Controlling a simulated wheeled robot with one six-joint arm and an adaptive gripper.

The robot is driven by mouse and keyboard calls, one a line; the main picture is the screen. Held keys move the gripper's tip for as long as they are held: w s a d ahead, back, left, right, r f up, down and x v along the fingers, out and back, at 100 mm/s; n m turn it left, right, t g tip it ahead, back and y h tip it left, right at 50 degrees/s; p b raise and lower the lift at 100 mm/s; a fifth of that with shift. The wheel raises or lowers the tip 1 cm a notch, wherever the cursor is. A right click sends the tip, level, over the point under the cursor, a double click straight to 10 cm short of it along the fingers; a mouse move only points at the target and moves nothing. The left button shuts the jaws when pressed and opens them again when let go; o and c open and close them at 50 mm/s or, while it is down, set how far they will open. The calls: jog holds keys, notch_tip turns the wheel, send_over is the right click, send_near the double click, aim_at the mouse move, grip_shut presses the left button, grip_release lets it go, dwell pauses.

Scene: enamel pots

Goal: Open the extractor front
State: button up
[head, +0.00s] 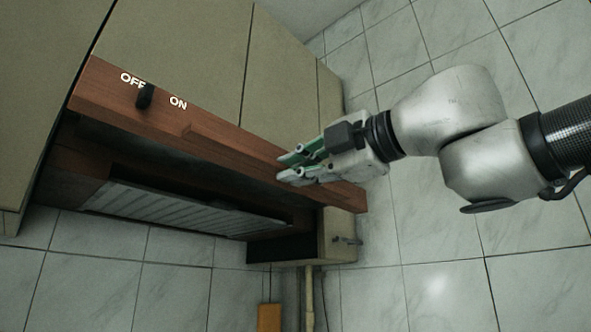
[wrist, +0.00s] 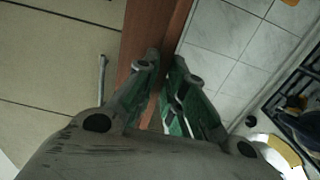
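The extractor front (head: 225,151) is a long reddish-brown wooden panel below the cupboards in the head view. It carries a raised strip along its middle and a black knob (head: 145,96) between the words OFF and ON, nearer OFF. My gripper (head: 284,168) is at the front's right part, its two green-padded fingers a little apart. In the wrist view my gripper (wrist: 167,62) has its fingertips at the wooden front (wrist: 150,28), close to its edge. Whether the fingers touch the wood is hidden. The front looks closed.
Cupboard doors (head: 185,55) stand above the front. The slatted filter (head: 180,210) lies beneath it. Tiled wall (head: 440,230) fills the right and bottom. In the wrist view, a bar handle (wrist: 101,80) is at left and a dark hob (wrist: 295,85) with cookware at right.

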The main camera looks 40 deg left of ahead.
jog(key=o, duration=0.3)
jog(key=d, duration=1.2)
